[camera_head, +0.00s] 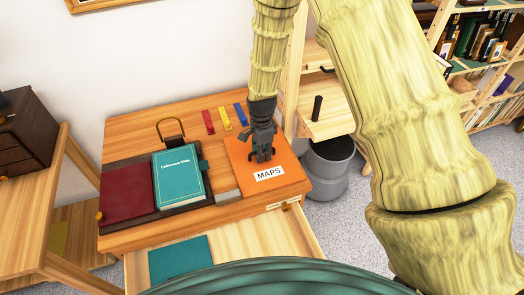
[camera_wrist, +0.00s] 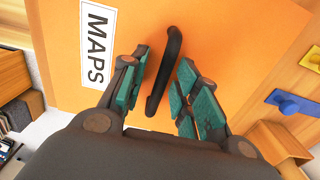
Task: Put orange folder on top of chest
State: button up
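The orange folder (camera_head: 290,178), labelled MAPS, lies flat on the right part of a wooden desk (camera_head: 130,126). In the wrist view, the folder (camera_wrist: 215,30) fills most of the picture and bears a dark bar handle (camera_wrist: 171,55). My gripper (camera_head: 262,158) is over the folder, pointing down. In the wrist view, the teal-padded fingers of my gripper (camera_wrist: 164,62) stand apart on either side of the handle, with visible gaps. A dark brown chest with drawers (camera_head: 28,130) stands on a separate wooden table at the left, partly cut off by the frame.
A teal book (camera_head: 180,175) and a maroon panel (camera_head: 127,192) lie left of the folder. Red, yellow and blue tags (camera_head: 226,118) lie behind it. An open drawer (camera_head: 240,245) holds a teal item. A grey bin (camera_head: 328,170) and shelves stand at the right.

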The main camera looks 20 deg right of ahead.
notch_tip(320, 180, up, 12)
jog(key=b, duration=0.2)
jog(key=shift+r, duration=0.15)
dwell(0.6)
dwell(0.4)
